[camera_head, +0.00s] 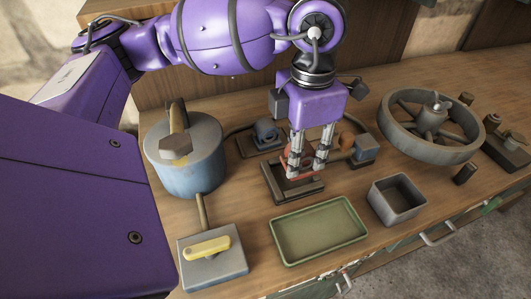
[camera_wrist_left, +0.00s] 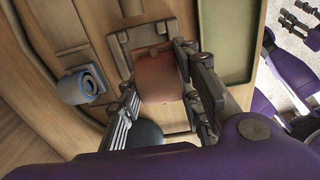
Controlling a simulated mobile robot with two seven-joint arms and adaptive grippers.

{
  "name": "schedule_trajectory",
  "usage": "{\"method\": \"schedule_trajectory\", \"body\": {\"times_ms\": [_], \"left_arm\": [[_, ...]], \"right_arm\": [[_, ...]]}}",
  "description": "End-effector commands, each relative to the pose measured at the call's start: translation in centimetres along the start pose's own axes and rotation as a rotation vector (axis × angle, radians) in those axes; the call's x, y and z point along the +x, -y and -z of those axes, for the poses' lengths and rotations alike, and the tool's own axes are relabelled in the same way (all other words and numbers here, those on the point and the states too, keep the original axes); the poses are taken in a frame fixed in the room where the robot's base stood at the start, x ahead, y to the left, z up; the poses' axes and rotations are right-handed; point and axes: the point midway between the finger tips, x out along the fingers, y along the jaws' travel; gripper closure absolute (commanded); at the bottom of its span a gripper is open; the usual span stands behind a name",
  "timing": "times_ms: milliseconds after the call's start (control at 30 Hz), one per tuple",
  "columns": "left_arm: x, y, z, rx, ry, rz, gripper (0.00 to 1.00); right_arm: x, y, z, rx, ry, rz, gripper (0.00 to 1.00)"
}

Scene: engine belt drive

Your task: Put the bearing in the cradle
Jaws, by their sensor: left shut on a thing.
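My left gripper (camera_head: 307,172) points down over the dark cradle (camera_head: 283,194) in the middle of the bench. It is shut on a reddish, copper-coloured piece, which I take for the bearing (camera_wrist_left: 158,78). In the left wrist view the piece sits between the two fingers, right against the cradle's grey frame (camera_wrist_left: 118,48). Dark finger-like parts, probably my right gripper (camera_wrist_left: 298,22), show small in the wrist view's corner.
A green tray (camera_head: 318,232) and a grey open box (camera_head: 396,199) stand in front. A blue-grey drum (camera_head: 186,160) and a block with a yellow handle (camera_head: 211,262) are left. A spoked wheel (camera_head: 430,127) is right. A blue cylindrical part (camera_head: 265,132) stands close behind the gripper.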

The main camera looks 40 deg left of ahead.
Motion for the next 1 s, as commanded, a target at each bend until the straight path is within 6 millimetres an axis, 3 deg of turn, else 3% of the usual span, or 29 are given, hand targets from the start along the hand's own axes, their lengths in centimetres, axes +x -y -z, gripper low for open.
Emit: {"method": "schedule_trajectory", "body": {"times_ms": [333, 533, 1000], "left_arm": [[2.2, -1.9, 0.5, -0.001, 0.001, -0.002, 1.00], [5.0, -1.9, 0.5, 0.001, 0.002, -0.001, 1.00], [5.9, -1.9, 0.4, 0.002, 0.004, -0.001, 1.00]], "right_arm": [[0.1, 0.0, 0.0, 0.000, 0.000, 0.000, 0.60], [0.1, 0.0, -0.1, 0.000, 0.001, 0.000, 0.60], [0.4, 0.1, -0.6, 0.000, 0.007, 0.001, 0.60]]}}
